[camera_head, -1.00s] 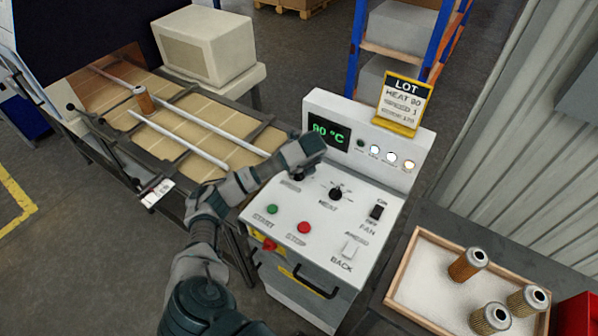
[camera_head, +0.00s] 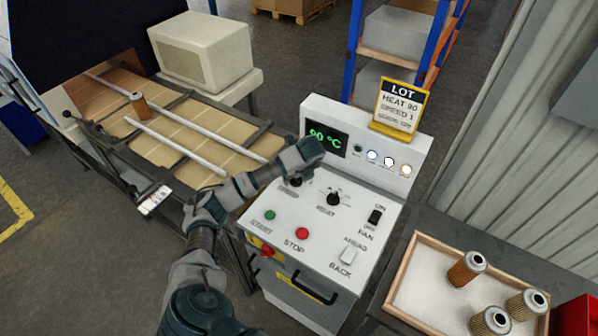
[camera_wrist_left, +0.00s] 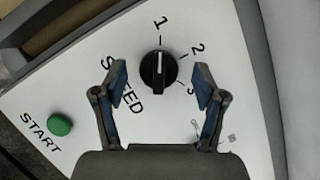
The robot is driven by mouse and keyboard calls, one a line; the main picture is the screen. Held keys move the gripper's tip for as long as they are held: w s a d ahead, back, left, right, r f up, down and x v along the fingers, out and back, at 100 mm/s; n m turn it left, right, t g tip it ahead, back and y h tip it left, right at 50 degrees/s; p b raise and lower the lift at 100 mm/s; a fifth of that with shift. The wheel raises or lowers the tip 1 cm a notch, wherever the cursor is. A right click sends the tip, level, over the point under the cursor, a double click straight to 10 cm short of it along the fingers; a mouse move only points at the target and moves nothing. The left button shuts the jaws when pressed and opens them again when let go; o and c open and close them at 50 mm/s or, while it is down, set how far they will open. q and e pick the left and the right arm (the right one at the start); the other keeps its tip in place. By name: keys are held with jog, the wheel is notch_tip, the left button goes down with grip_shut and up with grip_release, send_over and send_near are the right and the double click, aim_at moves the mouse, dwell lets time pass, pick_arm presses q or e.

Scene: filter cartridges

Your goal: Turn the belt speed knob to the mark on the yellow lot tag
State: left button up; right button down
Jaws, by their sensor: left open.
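The black belt speed knob (camera_wrist_left: 158,72) shows in the left wrist view on the white panel, above the word SPEED. Its white pointer line points up at the tick by the 1; the marks 2 and 3 lie to the right. My left gripper (camera_wrist_left: 160,68) is open, with one finger on each side of the knob and a gap on both sides.
The heat knob (camera_head: 333,199) is right of my gripper. The green start button (camera_head: 269,215), red stop button (camera_head: 302,233), fan switch (camera_head: 375,217) and back switch (camera_head: 347,256) share the panel. The display (camera_head: 325,139) reads 90 °C. A filter cartridge (camera_head: 139,105) stands on the belt.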

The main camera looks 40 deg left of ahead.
pick_arm(q)
jog(key=v, duration=1.1)
jog(key=shift+w+d+r, duration=0.1)
